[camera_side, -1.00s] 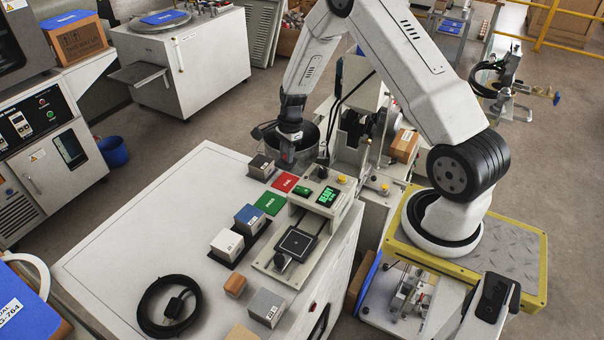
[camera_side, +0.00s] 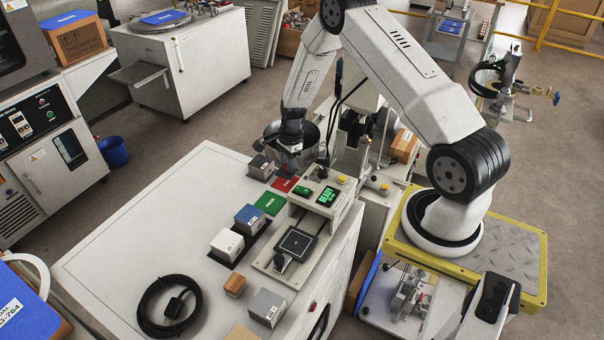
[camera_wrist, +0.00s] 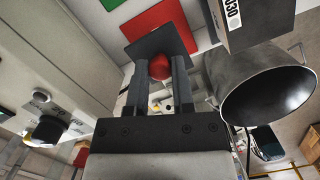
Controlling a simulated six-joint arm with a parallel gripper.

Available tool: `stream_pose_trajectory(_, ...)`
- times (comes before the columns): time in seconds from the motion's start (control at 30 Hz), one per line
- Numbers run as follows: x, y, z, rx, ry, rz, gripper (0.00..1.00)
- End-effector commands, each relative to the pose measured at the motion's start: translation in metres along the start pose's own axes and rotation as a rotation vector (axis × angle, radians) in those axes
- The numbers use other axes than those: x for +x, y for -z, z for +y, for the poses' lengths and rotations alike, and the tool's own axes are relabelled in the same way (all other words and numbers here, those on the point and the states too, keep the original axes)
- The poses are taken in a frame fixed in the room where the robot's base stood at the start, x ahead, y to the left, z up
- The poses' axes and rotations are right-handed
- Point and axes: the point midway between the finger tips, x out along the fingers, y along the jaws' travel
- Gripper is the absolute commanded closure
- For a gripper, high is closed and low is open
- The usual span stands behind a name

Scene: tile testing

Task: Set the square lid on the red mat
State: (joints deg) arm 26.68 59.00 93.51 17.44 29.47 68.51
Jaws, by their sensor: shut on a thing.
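The dark square lid (camera_wrist: 158,43) is in my gripper (camera_wrist: 159,72) in the wrist view, with its round red knob (camera_wrist: 159,67) between the two fingers. The red mat (camera_wrist: 154,19) shows beyond the lid there, partly covered by it. In the side view the red mat (camera_side: 283,185) lies flat at the back of the white bench top, its upper right part hidden by my gripper (camera_side: 289,166). The lid is hard to make out in the side view. Whether the lid touches the mat cannot be told.
A green mat (camera_side: 270,203) lies just nearer than the red one. A dark labelled block (camera_side: 261,167) stands close left of my gripper. The fixture with the green screen (camera_side: 328,196) stands to the right.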

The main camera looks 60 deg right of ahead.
Motion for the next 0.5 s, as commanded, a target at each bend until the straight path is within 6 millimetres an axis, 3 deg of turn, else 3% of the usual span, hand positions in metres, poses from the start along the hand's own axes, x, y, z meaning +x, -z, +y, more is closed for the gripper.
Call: stream_pose_trajectory(0.5,0.033,0.005,0.0,0.0,0.0,-0.001,1.0)
